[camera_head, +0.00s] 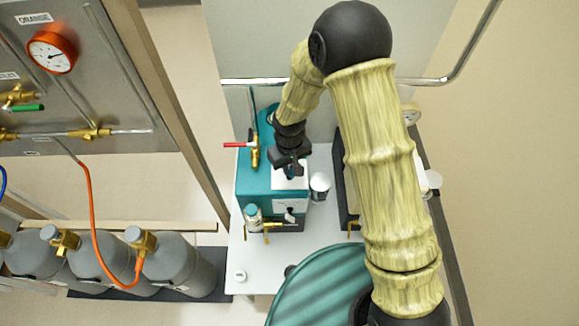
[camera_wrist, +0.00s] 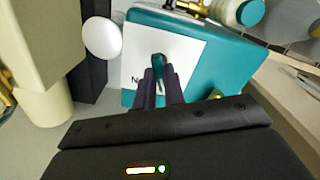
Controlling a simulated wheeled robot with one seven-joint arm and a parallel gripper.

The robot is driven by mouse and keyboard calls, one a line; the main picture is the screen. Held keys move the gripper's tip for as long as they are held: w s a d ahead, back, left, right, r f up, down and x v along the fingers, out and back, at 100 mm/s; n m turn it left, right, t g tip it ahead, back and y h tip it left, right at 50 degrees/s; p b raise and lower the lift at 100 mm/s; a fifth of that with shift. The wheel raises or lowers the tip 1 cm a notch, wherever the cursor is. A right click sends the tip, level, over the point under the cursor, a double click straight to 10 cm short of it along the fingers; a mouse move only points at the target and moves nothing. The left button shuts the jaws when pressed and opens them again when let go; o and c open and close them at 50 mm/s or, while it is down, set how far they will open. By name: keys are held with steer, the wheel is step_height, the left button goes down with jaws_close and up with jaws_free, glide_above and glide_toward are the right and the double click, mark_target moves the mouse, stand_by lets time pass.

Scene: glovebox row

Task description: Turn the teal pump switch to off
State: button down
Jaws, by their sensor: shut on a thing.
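The teal pump (camera_head: 254,186) stands on a white bench, with its top facing up. A white label plate (camera_wrist: 187,62) lies on its top in the wrist view, with part of a word showing from "N". The teal switch (camera_wrist: 158,62) rises from this plate. My gripper (camera_head: 291,170) reaches down over the pump from above. In the wrist view its dark fingers (camera_wrist: 160,82) are shut on the teal switch. The fingers hide the lower part of the switch and part of the lettering. In the head view my gripper mostly covers the switch.
Grey gas cylinders (camera_head: 190,268) and a gauge panel (camera_head: 90,75) are at left.

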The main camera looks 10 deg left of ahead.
steer(key=shift+n, duration=0.4)
steer(key=c, duration=1.5)
jaws_free()
steer(key=shift+r, duration=0.15)
step_height(320, 180, up, 17)
steer(key=b, duration=0.3)
steer(key=shift+r, duration=0.1)
